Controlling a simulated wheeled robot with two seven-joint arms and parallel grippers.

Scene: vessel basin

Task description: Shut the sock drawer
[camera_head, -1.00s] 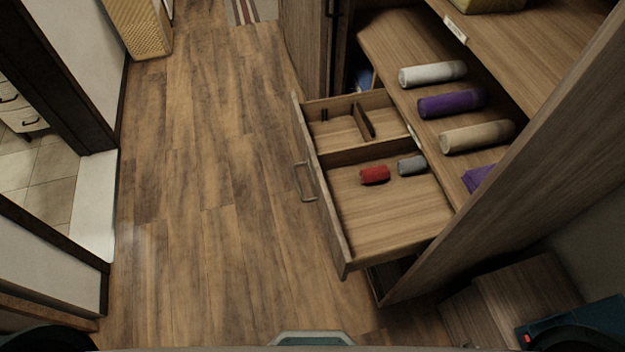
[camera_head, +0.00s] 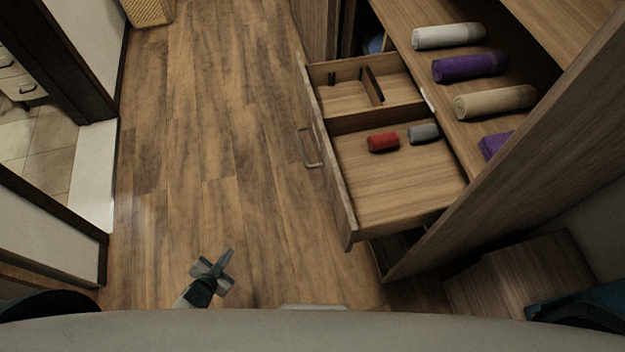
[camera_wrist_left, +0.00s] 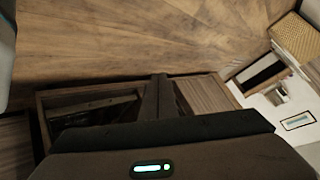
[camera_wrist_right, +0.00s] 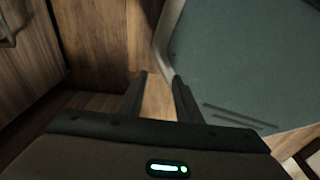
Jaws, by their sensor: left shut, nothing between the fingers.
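The wooden sock drawer (camera_head: 395,195) stands pulled out of the cabinet at the right in the head view. Its handle (camera_head: 311,148) is on the front panel facing left. A red rolled sock (camera_head: 383,142) and a grey rolled sock (camera_head: 423,134) lie in its larger compartment. My left gripper (camera_head: 228,256) is low in the head view, left of the drawer front and apart from it. Its fingers are together and empty in the left wrist view (camera_wrist_left: 159,82). My right gripper shows only in the right wrist view (camera_wrist_right: 160,80), with its fingers apart and nothing between them.
Rolled towels, white (camera_head: 448,36), purple (camera_head: 470,67) and beige (camera_head: 495,102), lie on the shelf above the drawer. The cabinet side panel (camera_head: 510,175) rises at the right. The wooden floor (camera_head: 210,150) left of the drawer is clear. A doorway opens at the left.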

